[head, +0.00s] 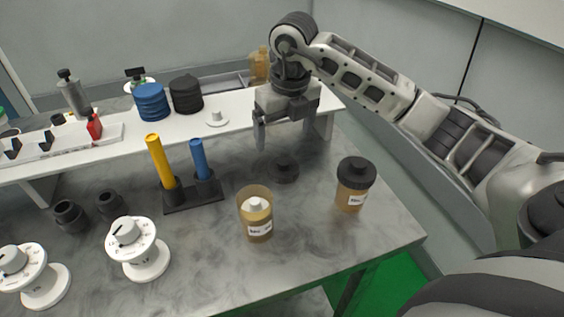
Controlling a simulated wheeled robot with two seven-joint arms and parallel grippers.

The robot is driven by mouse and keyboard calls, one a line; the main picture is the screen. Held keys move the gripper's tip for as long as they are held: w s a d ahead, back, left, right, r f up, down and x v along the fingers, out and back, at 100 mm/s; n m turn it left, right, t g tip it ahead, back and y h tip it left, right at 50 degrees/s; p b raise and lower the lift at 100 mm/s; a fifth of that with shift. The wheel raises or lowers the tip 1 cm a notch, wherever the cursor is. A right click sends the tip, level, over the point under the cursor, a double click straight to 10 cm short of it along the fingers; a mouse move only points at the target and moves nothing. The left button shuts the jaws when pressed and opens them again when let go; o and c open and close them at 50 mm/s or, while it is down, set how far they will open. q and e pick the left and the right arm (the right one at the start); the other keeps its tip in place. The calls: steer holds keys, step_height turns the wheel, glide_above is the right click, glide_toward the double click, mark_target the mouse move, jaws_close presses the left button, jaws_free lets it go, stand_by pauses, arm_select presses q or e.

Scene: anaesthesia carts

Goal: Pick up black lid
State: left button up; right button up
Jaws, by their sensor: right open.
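A round black lid (282,168) with a raised knob lies flat on the grey table, behind the open amber jar. My right gripper (284,138) points down above and slightly behind the lid, with its fingers apart and nothing between them. The fingertips look clear of the lid, though the exact height is hard to tell. Another black lid (356,170) sits on an amber labelled jar (350,200) to the right. My left gripper is not in view.
The open amber jar (257,228) holds a white-topped item. A stand with yellow (160,158) and blue (199,157) cylinders is left of the lid. Behind is a white raised shelf (235,107) with blue and black ribbed pieces. White dials (138,246) stand front left.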

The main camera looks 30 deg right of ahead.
glide_above(284, 161)
steer(key=f, duration=0.4)
steer(key=shift+s+a+f, duration=0.3)
steer(key=shift+s+a, duration=0.05)
steer(key=shift+w+d+f+p, duration=0.1)
steer(key=shift+f+p, duration=0.15)
steer(key=shift+f, duration=0.65)
steer(key=shift+w+d+f+p, duration=0.1)
steer(key=shift+w+f+p, duration=0.1)
steer(key=shift+f, duration=0.65)
steer(key=shift+w+d+f+p, duration=0.1)
steer(key=shift+f+p, duration=0.15)
steer(key=shift+f, duration=0.65)
steer(key=c, duration=1)
